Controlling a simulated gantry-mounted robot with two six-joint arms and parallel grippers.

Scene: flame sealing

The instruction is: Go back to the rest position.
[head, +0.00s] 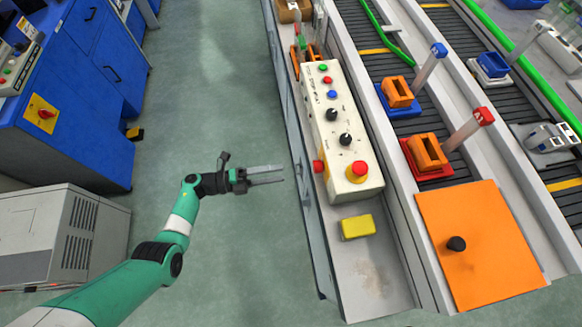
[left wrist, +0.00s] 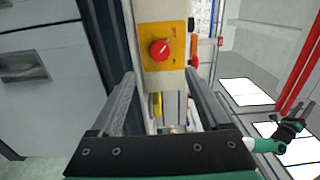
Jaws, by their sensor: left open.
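My left gripper (head: 284,173) is open and empty. It is above the floor, left of the conveyor-side ledge, and its fingers point right toward the long control panel (head: 338,120). Nothing touches the fingers in the head view. In the left wrist view the two fingers (left wrist: 160,82) stand apart with nothing held between them. Beyond them is a yellow plate with a red knob (left wrist: 160,50). A green and black arm end, seemingly my right gripper (left wrist: 290,122), shows small at the right of that view. Its jaws are too small to tell.
A yellow block (head: 357,227) lies on the ledge below the panel. An orange plate with a black knob (head: 482,245) is to its right. Orange blocks (head: 427,152) sit on holders by the conveyors. Blue cabinets (head: 70,110) stand at left. Open floor (head: 225,90) lies between.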

